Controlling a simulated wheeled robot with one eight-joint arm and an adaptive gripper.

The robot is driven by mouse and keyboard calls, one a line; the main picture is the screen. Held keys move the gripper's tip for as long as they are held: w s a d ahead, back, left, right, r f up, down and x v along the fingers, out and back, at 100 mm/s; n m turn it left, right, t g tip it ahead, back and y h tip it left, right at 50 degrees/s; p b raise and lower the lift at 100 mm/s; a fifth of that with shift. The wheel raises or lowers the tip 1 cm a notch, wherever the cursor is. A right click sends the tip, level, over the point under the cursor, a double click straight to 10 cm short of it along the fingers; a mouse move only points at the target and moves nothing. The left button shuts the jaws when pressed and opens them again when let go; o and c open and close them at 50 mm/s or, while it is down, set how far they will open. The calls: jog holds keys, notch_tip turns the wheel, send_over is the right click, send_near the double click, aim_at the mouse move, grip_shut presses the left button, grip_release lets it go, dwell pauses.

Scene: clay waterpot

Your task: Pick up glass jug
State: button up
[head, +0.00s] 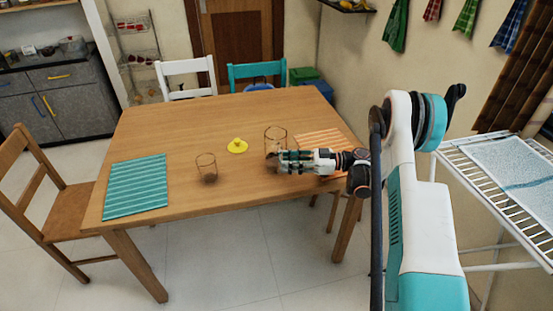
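A clear glass vessel (275,133), the larger of two and likely the glass jug, stands upright on the wooden table (150,125), right of the middle. Its lower part is partly hidden by my gripper (283,160). My gripper comes in level from the right, and its fingers are at the vessel's lower near side. I cannot tell whether they touch it or whether they are open or shut. A smaller clear glass (206,162) stands to the left, nearer the front edge.
A yellow object (237,146) lies between the two glass vessels. A teal striped mat (137,187) lies at the left, an orange striped mat (322,138) at the right under my arm. Chairs (187,68) stand around the table. A white drying rack (500,170) stands at the right.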

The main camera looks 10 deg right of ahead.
jog(key=x, duration=0.3)
jog(key=shift+b, duration=0.4)
grip_shut()
jog(key=shift+r, duration=0.15)
